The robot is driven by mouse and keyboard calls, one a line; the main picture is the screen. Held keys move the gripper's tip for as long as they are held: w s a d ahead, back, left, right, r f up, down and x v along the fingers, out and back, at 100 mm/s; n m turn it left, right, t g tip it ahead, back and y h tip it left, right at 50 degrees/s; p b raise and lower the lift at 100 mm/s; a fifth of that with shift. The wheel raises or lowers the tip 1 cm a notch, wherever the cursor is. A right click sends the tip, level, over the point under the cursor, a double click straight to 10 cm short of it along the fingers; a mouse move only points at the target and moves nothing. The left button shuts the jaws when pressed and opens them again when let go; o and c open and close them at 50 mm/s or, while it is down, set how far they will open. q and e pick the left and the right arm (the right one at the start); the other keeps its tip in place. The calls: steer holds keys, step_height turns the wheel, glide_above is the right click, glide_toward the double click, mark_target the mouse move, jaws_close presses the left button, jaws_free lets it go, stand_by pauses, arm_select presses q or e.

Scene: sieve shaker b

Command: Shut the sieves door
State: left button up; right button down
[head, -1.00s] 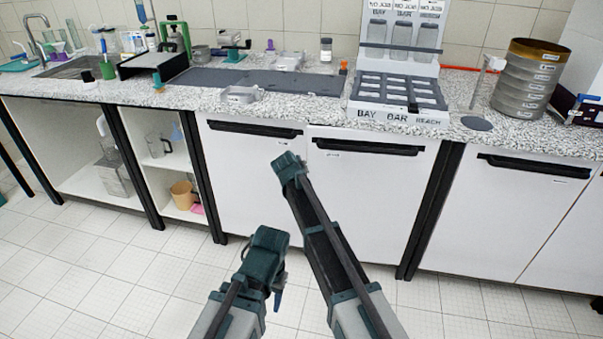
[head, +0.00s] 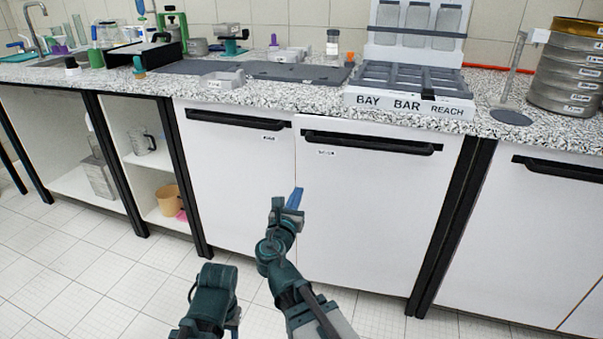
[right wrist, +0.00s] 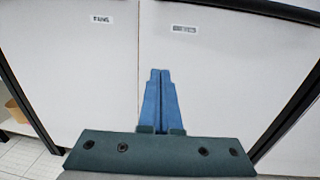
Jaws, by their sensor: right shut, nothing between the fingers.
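Two white cabinet doors stand side by side under the counter, a left door (head: 235,185) and a right door (head: 385,205), each with a black bar handle. Their small labels are too blurred to read, so I cannot tell which is the sieves door. Both look closed or nearly so; the right door's left edge may stand slightly proud. My right gripper (head: 297,194) is shut and empty, its blue fingers pointing at the doors near their seam. In the right wrist view the fingers (right wrist: 160,78) overlap the right door (right wrist: 215,75). My left gripper (head: 212,290) is low at left, fingers hidden.
The speckled counter (head: 290,95) carries a labelled rack (head: 400,100) and a stack of sieves (head: 570,75). Open shelves (head: 150,165) are at left, another white door (head: 530,230) at right. The tiled floor (head: 100,265) in front is clear.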

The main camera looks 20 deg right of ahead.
mark_target(310, 163)
steer(key=x, duration=1.4)
steer(key=shift+w, duration=0.15)
